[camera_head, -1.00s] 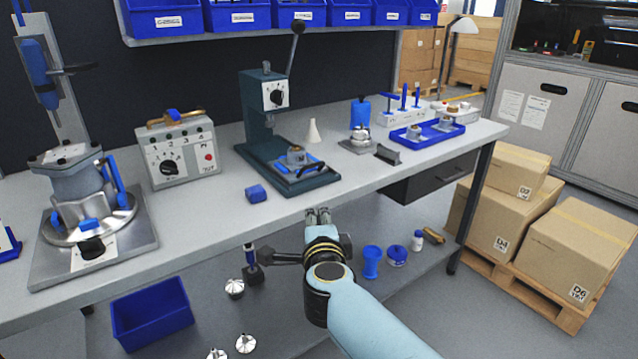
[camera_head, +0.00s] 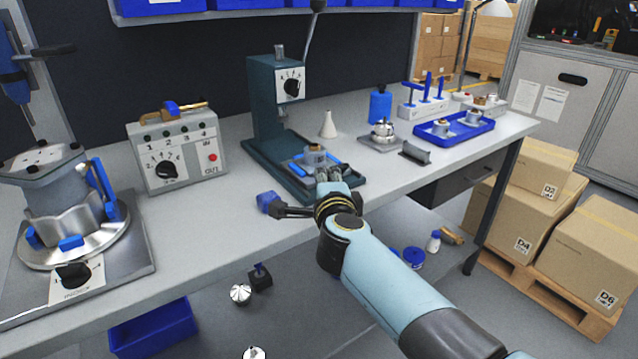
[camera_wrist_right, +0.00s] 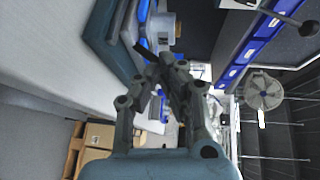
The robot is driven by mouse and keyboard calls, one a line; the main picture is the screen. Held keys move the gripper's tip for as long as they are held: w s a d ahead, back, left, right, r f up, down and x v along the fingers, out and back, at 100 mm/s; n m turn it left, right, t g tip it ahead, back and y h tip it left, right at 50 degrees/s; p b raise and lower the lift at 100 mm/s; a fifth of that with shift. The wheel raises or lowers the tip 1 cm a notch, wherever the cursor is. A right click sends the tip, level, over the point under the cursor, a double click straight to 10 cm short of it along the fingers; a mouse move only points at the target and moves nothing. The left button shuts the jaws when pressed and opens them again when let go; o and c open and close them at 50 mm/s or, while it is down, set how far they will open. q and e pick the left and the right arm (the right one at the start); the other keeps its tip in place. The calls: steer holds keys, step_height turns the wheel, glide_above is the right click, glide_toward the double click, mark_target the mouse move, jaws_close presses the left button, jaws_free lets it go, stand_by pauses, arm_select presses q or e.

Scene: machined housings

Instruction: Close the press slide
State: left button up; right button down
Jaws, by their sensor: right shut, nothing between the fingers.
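The press (camera_head: 268,115) is a dark green machine with a dial on its head and a lever on top, standing on the workbench. Its slide (camera_head: 296,164) sits on the base, sticking out toward the bench's front edge, with blue strips and a grey metal housing (camera_head: 315,157) on it. My right gripper (camera_head: 328,170) is shut and empty, right at the front of the slide; whether it touches cannot be told. In the right wrist view the shut fingertips (camera_wrist_right: 166,62) point at the slide (camera_wrist_right: 143,25) and housing (camera_wrist_right: 160,27). My left gripper is not in view.
A blue block (camera_head: 268,202) lies on the bench left of my right wrist. A control box (camera_head: 178,147) stands left of the press. A white cone (camera_head: 328,125), a small fixture (camera_head: 381,137) and a blue tray (camera_head: 455,128) stand to the right.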

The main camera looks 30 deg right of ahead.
mark_target(288, 163)
steer(key=shift+w+d+f, duration=0.1)
steer(key=shift+w+d, duration=0.1)
steer(key=shift+w, duration=0.2)
steer(key=w, duration=0.2)
steer(key=w+b, duration=0.1)
steer(key=w, duration=0.4)
steer(key=shift+a, duration=0.25)
steer(key=w+b, duration=0.1)
steer(key=w, duration=0.1)
steer(key=w+b, duration=0.1)
steer(key=w, duration=0.1)
steer(key=w+b, duration=0.1)
steer(key=w, duration=0.2)
steer(key=shift+a, duration=0.3)
steer(key=shift+w+b, duration=0.4)
steer(key=shift+w, duration=0.3)
steer(key=shift+r, duration=0.2)
steer(key=shift+w+r, duration=0.1)
steer(key=shift+a, duration=0.1)
